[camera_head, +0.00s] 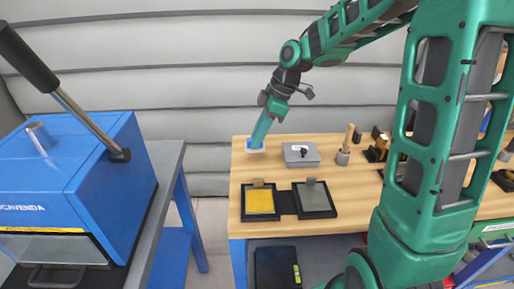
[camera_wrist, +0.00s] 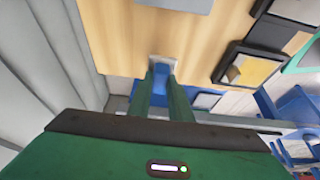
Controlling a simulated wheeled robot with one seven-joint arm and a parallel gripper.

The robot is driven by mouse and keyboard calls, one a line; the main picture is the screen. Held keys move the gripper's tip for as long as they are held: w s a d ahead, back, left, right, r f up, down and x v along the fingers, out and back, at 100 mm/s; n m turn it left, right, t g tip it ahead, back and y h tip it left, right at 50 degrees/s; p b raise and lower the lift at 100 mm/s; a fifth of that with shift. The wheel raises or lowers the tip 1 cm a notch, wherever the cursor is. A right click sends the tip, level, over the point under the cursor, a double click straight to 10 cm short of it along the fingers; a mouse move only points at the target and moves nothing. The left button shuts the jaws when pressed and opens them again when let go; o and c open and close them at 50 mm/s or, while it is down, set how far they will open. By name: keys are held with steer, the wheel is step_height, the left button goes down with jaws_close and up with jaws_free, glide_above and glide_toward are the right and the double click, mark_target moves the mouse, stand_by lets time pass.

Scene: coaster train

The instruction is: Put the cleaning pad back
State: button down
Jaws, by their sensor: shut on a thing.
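My gripper (camera_head: 259,139) is at the far left corner of the wooden bench, pointing down, with its fingers shut on a small blue block with a pale base (camera_head: 255,149). This looks like the cleaning pad. In the wrist view the blue block (camera_wrist: 160,75) sits between the two green fingers (camera_wrist: 163,88), its pale end beyond the tips. I cannot tell whether it touches the bench top. A black tray with a yellow surface (camera_head: 260,202) lies at the front left of the bench, joined to a second black tray with a dark grey surface (camera_head: 314,198).
A grey box with a dark knob (camera_head: 301,153) stands right of my gripper. A wooden-handled tool (camera_head: 345,148) and black-and-yellow items (camera_head: 377,150) stand farther right. A blue machine with a long lever (camera_head: 75,175) is at the left. Bare bench top (camera_head: 350,178) lies between.

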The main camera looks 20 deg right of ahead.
steer(key=shift+w+d+f, duration=0.15)
steer(key=shift+d+f, duration=0.1)
steer(key=shift+f, duration=1.95)
steer(key=c, duration=1.6)
jaws_free()
steer(key=v, duration=1.2)
steer(key=shift+r, duration=0.1)
